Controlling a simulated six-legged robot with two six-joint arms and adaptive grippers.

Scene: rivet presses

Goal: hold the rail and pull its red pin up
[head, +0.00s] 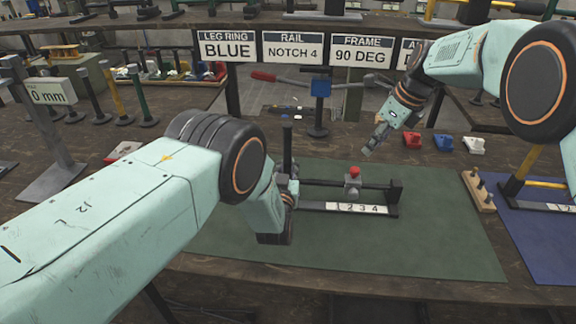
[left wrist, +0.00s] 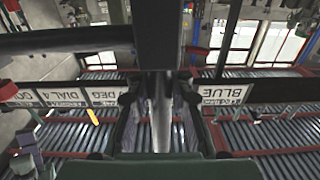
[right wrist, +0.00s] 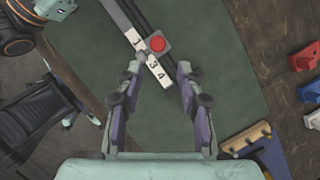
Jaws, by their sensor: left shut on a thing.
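The rail (head: 375,187) is a dark bar between end posts over a numbered white strip (head: 345,208) on the green mat. A grey slider (head: 352,184) sits on it, topped by the red pin (head: 355,171). My left gripper (head: 288,188) is shut on the rail's left end; in the left wrist view its fingers flank a grey bar (left wrist: 161,115). My right gripper (head: 368,152) hangs above and behind the rail. In the right wrist view it is open and empty (right wrist: 162,78), with the red pin (right wrist: 158,44) just beyond its fingertips.
Signs behind read BLUE (head: 225,48), NOTCH 4 (head: 292,50) and 90 DEG (head: 361,54). Red (head: 412,141), blue (head: 443,142) and white (head: 473,145) parts lie at right. A wooden peg block (head: 478,190) stands beside the mat (head: 430,240), whose front is clear.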

